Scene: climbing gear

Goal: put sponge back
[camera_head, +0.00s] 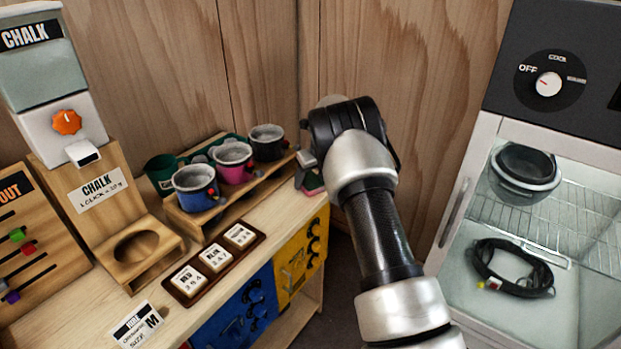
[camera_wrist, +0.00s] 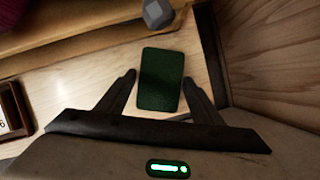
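The sponge is a dark green rounded block (camera_wrist: 161,92) on the light wooden counter in the wrist view. In the head view a small green and pink part of it (camera_head: 313,183) shows at the counter's back right end, mostly hidden by my arm. My gripper (camera_wrist: 159,78) is open, with one finger on each side of the sponge and a narrow gap on the left. The right finger is very near the sponge; I cannot tell if it touches.
A wooden rack (camera_head: 232,190) with several cups stands left of my gripper. A grey faceted piece (camera_wrist: 157,13) sits just beyond the sponge. The wood wall (camera_wrist: 266,45) is close on the right. A tray of labelled blocks (camera_head: 213,264) and a chalk dispenser (camera_head: 55,90) stand further left.

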